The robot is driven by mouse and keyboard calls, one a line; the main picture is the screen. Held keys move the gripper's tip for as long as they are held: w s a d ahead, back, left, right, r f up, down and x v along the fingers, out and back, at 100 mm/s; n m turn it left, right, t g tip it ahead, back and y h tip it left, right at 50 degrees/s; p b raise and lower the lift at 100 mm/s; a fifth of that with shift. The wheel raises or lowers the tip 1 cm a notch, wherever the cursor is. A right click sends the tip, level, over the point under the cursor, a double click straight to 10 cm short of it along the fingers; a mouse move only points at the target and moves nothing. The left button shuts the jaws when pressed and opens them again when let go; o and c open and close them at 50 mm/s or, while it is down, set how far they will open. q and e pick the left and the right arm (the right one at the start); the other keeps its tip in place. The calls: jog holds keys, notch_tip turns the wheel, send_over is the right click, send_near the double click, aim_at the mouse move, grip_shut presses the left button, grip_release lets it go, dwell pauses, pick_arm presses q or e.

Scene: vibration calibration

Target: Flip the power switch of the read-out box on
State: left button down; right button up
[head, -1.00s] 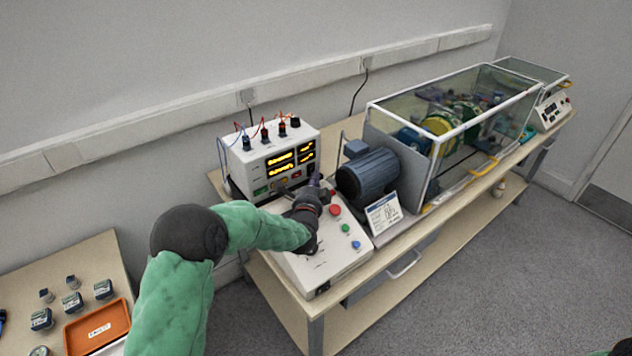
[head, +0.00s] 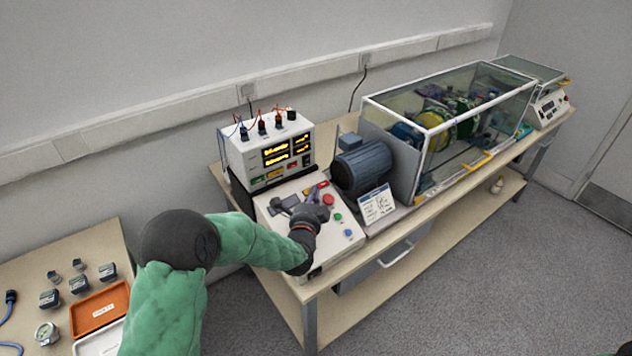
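The read-out box (head: 240,155) is a white box at the back left end of the bench. Its amber number displays (head: 276,154) are lit. A small dark switch (head: 307,163) shows at the lower right of its front face; I cannot make out its position. My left gripper (head: 299,197) is over the sloped control panel, in front of and below the box, apart from the switch. Its dark fingers look spread, with nothing seen between them. My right gripper is out of view; only a bit of green shows at the lower right corner.
The sloped control panel (head: 345,240) has red, green and blue buttons. A blue-grey motor (head: 365,168) and a card (head: 377,205) stand to its right, then a glazed enclosure (head: 425,160). Cables plug into the box's top. A side table (head: 30,275) holds an orange tray (head: 100,308).

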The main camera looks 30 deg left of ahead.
pick_arm(q)
jog(key=v, duration=0.3)
jog(key=shift+s+f+p, duration=0.15)
jog(key=shift+f+p, duration=0.1)
jog(key=shift+p, duration=0.05)
jog(key=shift+s, duration=0.1)
